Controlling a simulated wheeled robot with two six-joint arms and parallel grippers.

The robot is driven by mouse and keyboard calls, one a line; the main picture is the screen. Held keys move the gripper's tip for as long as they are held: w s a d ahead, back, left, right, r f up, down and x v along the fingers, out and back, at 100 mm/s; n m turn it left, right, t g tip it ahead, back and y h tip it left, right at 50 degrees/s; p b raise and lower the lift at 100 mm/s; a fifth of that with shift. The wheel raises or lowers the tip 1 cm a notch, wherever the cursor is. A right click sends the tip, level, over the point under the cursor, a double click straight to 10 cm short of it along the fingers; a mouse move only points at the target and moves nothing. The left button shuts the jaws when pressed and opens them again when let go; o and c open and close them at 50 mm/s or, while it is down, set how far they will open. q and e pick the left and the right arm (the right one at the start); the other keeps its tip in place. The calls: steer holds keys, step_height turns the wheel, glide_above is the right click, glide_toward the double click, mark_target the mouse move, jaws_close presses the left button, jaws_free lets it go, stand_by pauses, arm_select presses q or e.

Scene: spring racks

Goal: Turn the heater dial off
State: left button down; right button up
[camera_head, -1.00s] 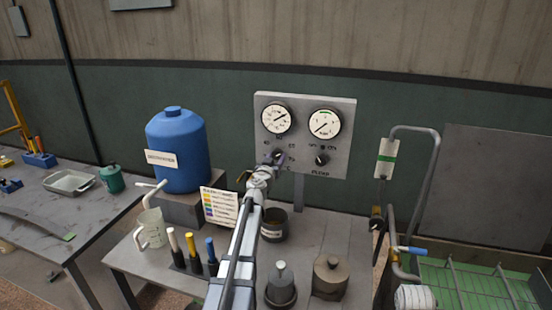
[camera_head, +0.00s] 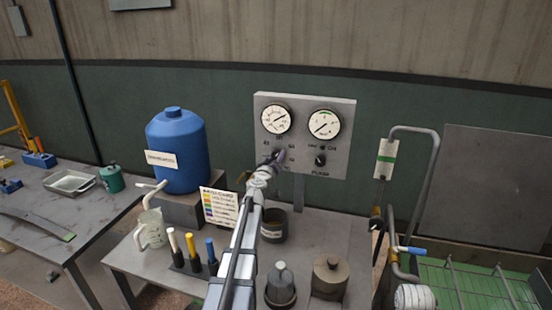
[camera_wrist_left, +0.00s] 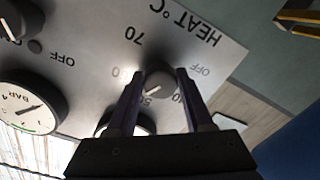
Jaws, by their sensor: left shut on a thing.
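The control panel (camera_head: 300,104) stands at the back of the bench with two round gauges, and a pump knob (camera_head: 320,160) sits at its lower right. The heater dial (camera_wrist_left: 157,88) is a grey round knob in the left wrist view, upside down there, with HEAT °C, numbers and OFF printed around it. My left gripper (camera_head: 277,157) reaches up to the panel's lower left and hides most of the dial in the head view. In the left wrist view its two fingers (camera_wrist_left: 157,78) are on either side of the dial, shut on it. My right gripper is not in view.
A blue drum (camera_head: 178,150) with a tap stands left of the panel. A label card (camera_head: 221,207), coloured-handled tools (camera_head: 192,254), a dark pot (camera_head: 274,225) and lidded vessels (camera_head: 330,278) stand on the bench. A pipe frame (camera_head: 430,180) rises at right.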

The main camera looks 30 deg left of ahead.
arm_select(q)
steer(key=n, duration=0.4)
steer(key=shift+n, duration=0.3)
steer(key=n, duration=0.3)
steer(key=shift+r+n, duration=0.1)
steer(key=shift+n, duration=0.2)
steer(key=n, duration=0.7)
steer(key=shift+h, duration=0.3)
steer(key=n, duration=0.3)
steer(key=shift+r+n, duration=0.1)
steer(key=shift+n, duration=0.3)
steer(key=n, duration=0.6)
steer(key=shift+s+n, duration=0.1)
steer(key=shift+n, duration=0.3)
steer(key=shift+a+n, duration=0.1)
steer(key=shift+n, duration=1.9)
